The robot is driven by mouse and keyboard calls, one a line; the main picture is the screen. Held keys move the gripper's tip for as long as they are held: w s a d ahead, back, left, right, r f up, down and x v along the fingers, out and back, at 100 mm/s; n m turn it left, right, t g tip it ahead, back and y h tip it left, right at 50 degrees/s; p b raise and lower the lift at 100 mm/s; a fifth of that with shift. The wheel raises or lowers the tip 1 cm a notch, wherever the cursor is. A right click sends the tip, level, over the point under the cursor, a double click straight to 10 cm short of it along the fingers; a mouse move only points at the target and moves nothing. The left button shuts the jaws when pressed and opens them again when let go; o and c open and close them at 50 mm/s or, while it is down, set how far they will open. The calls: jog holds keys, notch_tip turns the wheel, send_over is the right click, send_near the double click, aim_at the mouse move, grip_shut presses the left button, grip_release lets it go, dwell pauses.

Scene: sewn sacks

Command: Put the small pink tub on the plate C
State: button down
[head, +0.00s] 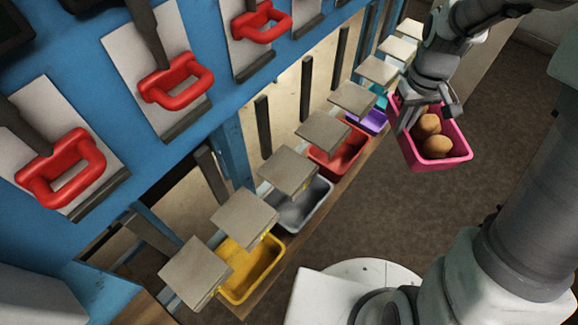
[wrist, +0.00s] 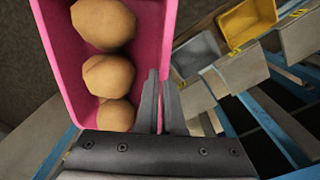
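The pink tub (head: 463,152) hangs in the air to the right of the row of square plates, with several brown round items (head: 429,125) in it. My gripper (head: 428,112) is shut on one side wall of the tub. In the wrist view the two fingers (wrist: 163,105) are close together with the wall of the pink tub (wrist: 60,65) between them. Several square beige plates stand in a row, such as a near one (head: 197,270) and a middle one (head: 324,132). I read no letters on them, so I cannot tell which is plate C.
Below the plates, a yellow tub (head: 262,270), a grey tub (head: 303,207), a red tub (head: 350,155) and a purple tub (head: 372,122) stand on a ledge. Red handles (head: 177,84) stick out from the blue frame at upper left. Open floor (head: 380,200) lies right of the ledge.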

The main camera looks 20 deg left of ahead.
jog(key=s+a+f+n+b, duration=0.1)
jog(key=s+a+n+b, duration=0.3)
jog(key=n, duration=0.5)
jog(key=s+a+f+n+y+b, duration=0.1)
jog(key=s+n, duration=0.5)
jog(key=n, duration=0.2)
jog(key=s+a+f+n+b, duration=0.1)
jog(key=s+a+n+b, duration=0.3)
jog(key=n, duration=0.5)
send_near(311, 173)
jog(key=s, duration=0.3)
jog(key=shift+a+f+b, duration=0.1)
jog(key=shift+f+b, duration=0.1)
jog(key=shift+f, duration=0.9)
jog(key=shift+a+f+b, duration=0.15)
jog(key=shift+f, duration=0.95)
jog(key=shift+f, duration=0.2)
jog(key=c, duration=1)
grip_release()
jog(key=shift+c, duration=0.2)
jog(key=shift+r, duration=0.1)
